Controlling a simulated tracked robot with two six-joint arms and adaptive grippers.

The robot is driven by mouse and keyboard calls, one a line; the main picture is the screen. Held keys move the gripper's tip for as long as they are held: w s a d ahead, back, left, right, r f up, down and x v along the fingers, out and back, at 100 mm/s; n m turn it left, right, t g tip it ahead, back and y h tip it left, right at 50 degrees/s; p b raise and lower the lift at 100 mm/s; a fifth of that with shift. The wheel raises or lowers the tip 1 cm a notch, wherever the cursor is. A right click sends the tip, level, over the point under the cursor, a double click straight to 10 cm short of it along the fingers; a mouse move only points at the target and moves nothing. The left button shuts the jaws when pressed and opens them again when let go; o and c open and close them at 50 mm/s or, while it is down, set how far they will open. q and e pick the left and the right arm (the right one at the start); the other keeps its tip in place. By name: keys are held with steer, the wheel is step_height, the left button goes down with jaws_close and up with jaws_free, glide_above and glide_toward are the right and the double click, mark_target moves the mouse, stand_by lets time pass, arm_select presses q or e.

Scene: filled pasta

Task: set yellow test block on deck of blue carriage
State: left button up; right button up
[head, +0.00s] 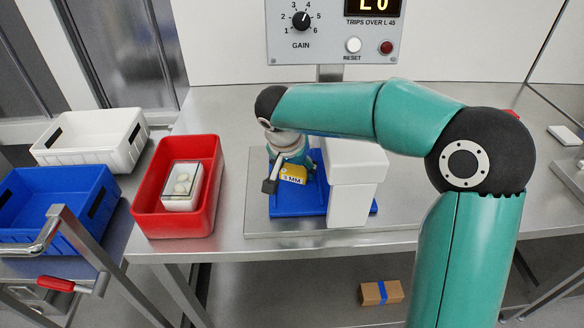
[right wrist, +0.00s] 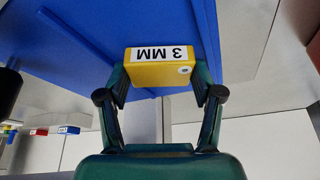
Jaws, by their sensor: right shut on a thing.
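The yellow test block (head: 293,174), with a white label reading "3 MM", is over the deck of the blue carriage (head: 298,206) in the head view. My right gripper (head: 271,184) is shut on the block. In the right wrist view the yellow block (right wrist: 150,73) sits between my two fingers, with the blue deck (right wrist: 75,50) behind it. I cannot tell whether the block touches the deck or is just above it. My arm hides part of the carriage. My left gripper is not in view.
A white housing (head: 350,185) stands over the carriage's right side. A red bin (head: 147,217) holding a clear-lidded box (head: 181,203) stands to the left. Blue (head: 40,235) and white (head: 75,158) bins are farther left. A control box (head: 335,70) is behind.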

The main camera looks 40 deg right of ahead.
steer(key=shift+f, duration=0.1)
steer(key=o, duration=1.1)
steer(key=shift+o, duration=0.2)
steer(key=shift+r, duration=0.25)
steer(key=shift+a+r, duration=0.1)
steer(key=shift+r, duration=0.2)
steer(key=v, duration=1.1)
steer(key=shift+p, duration=0.45)
